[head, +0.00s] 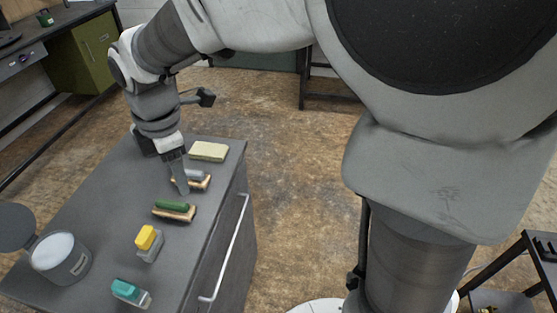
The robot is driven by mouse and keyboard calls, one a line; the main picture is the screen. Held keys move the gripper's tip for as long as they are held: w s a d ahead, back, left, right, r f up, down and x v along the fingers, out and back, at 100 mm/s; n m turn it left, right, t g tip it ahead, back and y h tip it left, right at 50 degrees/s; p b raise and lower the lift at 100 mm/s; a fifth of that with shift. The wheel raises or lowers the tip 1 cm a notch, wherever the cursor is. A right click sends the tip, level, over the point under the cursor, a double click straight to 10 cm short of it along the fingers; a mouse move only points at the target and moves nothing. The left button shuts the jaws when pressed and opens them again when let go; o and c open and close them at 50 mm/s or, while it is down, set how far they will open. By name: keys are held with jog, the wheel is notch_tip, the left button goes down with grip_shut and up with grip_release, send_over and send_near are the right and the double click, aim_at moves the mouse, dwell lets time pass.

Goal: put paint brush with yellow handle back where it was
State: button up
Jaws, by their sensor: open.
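The yellow-handled brush (147,239), a yellow block-like grip on a grey base, lies on the grey cabinet top (112,218), toward the front of the row. My gripper (182,190) points down over the cabinet top, farther back than the yellow-handled brush and apart from it. It is open, and I see nothing held in it. Its fingers overlap the grey-topped brush (197,176) in the picture; I cannot tell whether they touch it.
A green-topped brush (174,209), a teal-topped brush (130,291) and a pale yellow block (208,151) lie in the same row. An open tin (62,260) stands at the left. A long handle (226,248) runs along the cabinet's right side.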

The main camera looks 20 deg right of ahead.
jog(key=s+d+r+m+t, duration=0.2)
jog(key=s+d+m, duration=0.4)
jog(key=d+m, duration=0.4)
jog(key=s+d+r+m+t, duration=0.2)
jog(key=s+d+r+m, duration=0.1)
jog(key=s+d+m, duration=0.4)
jog(key=d+m, duration=0.3)
jog(key=m, duration=0.1)
jog(key=shift+r+m+h, duration=0.3)
jog(key=shift+r+m, duration=0.1)
jog(key=shift+s, duration=0.1)
jog(key=shift+r, duration=0.25)
jog(key=shift+c, duration=1.4)
jog(key=shift+d, duration=0.15)
